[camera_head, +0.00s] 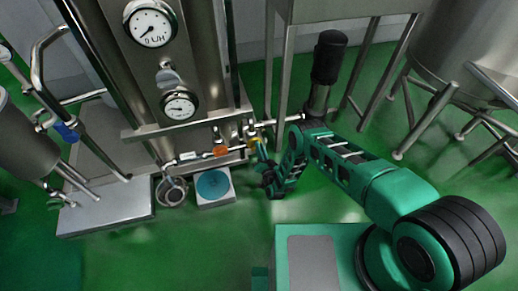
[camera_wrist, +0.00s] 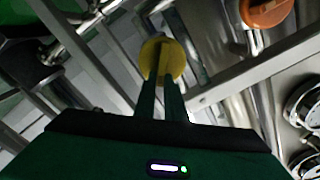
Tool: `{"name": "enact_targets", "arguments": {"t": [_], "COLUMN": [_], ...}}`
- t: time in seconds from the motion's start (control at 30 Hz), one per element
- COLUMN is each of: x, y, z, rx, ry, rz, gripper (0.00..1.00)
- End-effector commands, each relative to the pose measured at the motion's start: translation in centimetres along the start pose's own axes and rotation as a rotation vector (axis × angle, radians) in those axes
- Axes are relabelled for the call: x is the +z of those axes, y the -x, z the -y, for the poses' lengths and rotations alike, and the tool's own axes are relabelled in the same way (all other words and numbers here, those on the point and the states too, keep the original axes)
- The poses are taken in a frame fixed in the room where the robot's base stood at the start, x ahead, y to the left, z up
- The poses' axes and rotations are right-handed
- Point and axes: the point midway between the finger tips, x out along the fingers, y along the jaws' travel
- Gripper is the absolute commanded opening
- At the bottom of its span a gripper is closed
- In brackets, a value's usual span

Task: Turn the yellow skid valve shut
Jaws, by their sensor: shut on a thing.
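The yellow skid valve (camera_wrist: 163,57) is a round yellow handle on the pipework, seen at the top middle of the wrist view. In the head view only a small yellow part (camera_head: 258,141) shows, beside my gripper (camera_head: 262,153). My gripper also shows in the wrist view (camera_wrist: 163,82), where its two green fingers reach up to the yellow handle and are close together on it. The far side of the handle and the exact finger contact are hidden.
A blue valve handle (camera_head: 67,132) is further left. Gauges (camera_head: 151,23) are on the steel column. A blue-topped box (camera_head: 213,184) stands below. Green floor is open in front.

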Motion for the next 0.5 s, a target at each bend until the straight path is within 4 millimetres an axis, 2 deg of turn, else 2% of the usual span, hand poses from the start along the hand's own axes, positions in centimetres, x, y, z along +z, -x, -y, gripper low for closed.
{"name": "enact_targets", "arguments": {"t": [0.5], "x": [0.1], "y": [0.1], "z": [-1.7], "rx": [0.003], "ry": [-0.481], "rz": [-0.003], "gripper": [0.0]}}
